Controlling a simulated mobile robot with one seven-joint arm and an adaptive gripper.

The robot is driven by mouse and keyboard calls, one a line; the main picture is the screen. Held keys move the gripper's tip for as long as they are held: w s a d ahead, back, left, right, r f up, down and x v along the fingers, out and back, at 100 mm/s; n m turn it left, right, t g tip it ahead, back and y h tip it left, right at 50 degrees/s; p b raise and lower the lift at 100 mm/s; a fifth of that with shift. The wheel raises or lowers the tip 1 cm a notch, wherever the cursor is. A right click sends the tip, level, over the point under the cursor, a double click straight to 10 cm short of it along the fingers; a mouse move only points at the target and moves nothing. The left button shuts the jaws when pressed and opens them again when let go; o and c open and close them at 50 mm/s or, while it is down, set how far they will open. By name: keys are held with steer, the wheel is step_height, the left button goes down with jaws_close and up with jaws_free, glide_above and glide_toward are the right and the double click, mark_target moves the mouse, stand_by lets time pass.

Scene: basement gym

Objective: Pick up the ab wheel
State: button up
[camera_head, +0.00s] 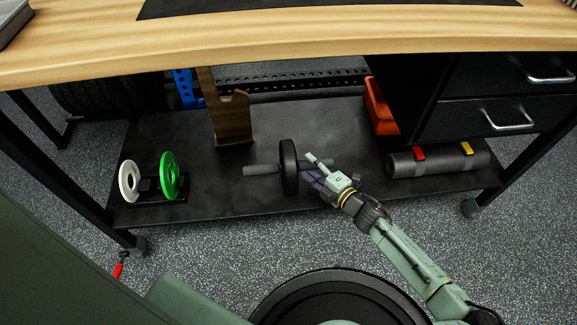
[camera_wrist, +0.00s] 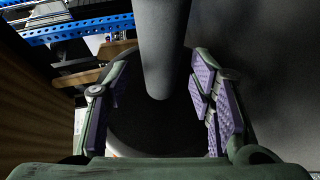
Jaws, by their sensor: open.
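The ab wheel (camera_head: 289,167) has a black wheel and grey handles. It rests on the dark lower shelf, one handle pointing left and the other partly hidden behind my gripper (camera_head: 312,173). My gripper is open, close to the wheel's right side. In the wrist view a grey handle (camera_wrist: 164,55) comes down from the top edge into the space between the spread, purple-padded fingers of my gripper (camera_wrist: 160,105). The dark wheel (camera_wrist: 145,125) fills the gap behind it. I see no finger closed on the handle, and contact cannot be told.
The lower shelf (camera_head: 215,180) carries a stand with white and green plates (camera_head: 168,176), a wooden bracket (camera_head: 231,118), an orange bin (camera_head: 379,108) and a grey roll (camera_head: 440,160). The wooden tabletop (camera_head: 300,38) and drawers (camera_head: 490,115) overhang it. Table legs stand at both sides.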

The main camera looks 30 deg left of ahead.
steer(key=shift+x, duration=0.8)
steer(key=shift+c, duration=0.3)
jaws_close()
